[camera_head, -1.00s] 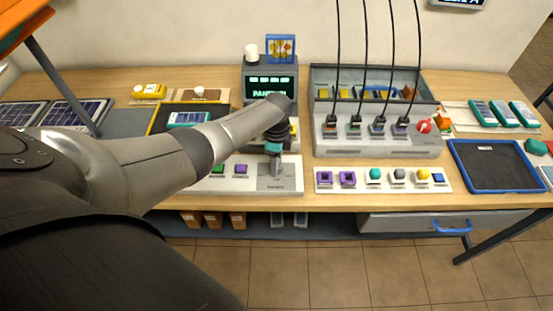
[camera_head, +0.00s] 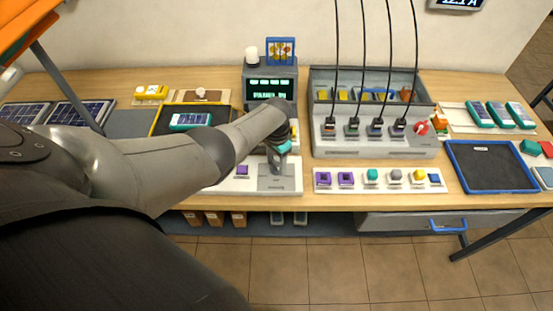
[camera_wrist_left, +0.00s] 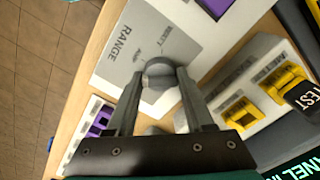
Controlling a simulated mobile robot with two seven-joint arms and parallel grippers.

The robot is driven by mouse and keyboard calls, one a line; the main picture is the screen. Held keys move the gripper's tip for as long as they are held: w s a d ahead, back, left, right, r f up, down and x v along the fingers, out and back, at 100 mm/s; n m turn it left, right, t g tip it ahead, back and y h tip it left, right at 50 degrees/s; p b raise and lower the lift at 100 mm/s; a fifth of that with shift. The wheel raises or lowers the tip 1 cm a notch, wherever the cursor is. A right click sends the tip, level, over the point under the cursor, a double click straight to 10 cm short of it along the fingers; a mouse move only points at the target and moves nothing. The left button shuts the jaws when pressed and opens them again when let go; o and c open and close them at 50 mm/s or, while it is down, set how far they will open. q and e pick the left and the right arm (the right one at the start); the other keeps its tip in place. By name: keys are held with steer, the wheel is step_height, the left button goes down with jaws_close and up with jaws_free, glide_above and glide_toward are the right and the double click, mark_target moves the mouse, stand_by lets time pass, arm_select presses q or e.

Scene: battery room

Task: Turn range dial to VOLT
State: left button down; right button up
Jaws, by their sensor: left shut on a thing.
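The range dial (camera_wrist_left: 158,74) is a round grey knob on a grey plate (camera_wrist_left: 125,48) marked RANGE, with smaller lettering beside the knob. The same plate shows in the head view (camera_head: 288,184) at the right end of a white panel near the table's front edge. My left gripper (camera_wrist_left: 159,78) is shut on the dial, one finger on each side of it. In the head view my left gripper (camera_head: 277,164) is over the plate and hides the knob. I cannot tell exactly where the dial points. My right gripper is not in view.
A grey display box (camera_head: 270,88) with green text stands behind my left gripper. To the right are a panel of coloured buttons (camera_head: 397,188) and a unit with several black cables (camera_head: 372,146). A purple button (camera_head: 242,171) is just left of the plate.

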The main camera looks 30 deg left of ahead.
mark_target(276, 163)
arm_select(q)
steer(key=n, duration=0.5)
steer(key=shift+p, duration=0.3)
stand_by(0.4)
steer(key=shift+c, duration=1.5)
jaws_free()
steer(key=shift+r, duration=0.1)
step_height(276, 163, up, 6)
steer(key=p, duration=0.4)
step_height(276, 163, up, 9)
